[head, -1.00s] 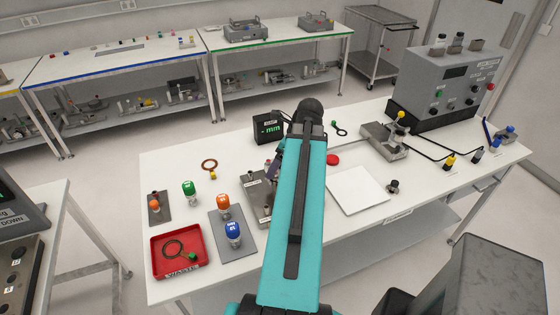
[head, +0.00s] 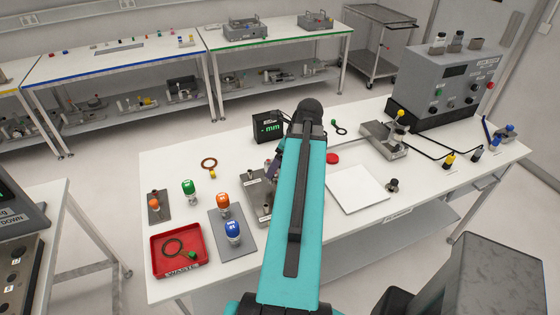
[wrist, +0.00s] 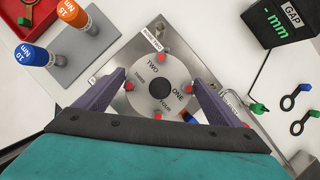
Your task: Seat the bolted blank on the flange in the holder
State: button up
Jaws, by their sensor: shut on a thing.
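The blank lies over the metal holder (wrist: 112,62), square in this view. I cannot tell whether it touches the flange, which is hidden beneath it. In the head view the holder (head: 250,207) shows left of my teal arm, which hides most of the blank and gripper.
The gap display (wrist: 286,20) stands beside the holder and reads "- mm". Orange (head: 223,202) and blue (head: 233,229) torque drivers stand on a grey plate at left. A red waste tray (head: 203,235) is at front left. A white pad (head: 357,190) lies at right.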

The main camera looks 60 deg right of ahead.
jog(key=o, duration=1.8)
jog(key=shift+o, duration=0.5)
jog(key=shift+s, duration=0.1)
jog(key=shift+r, duration=3.5)
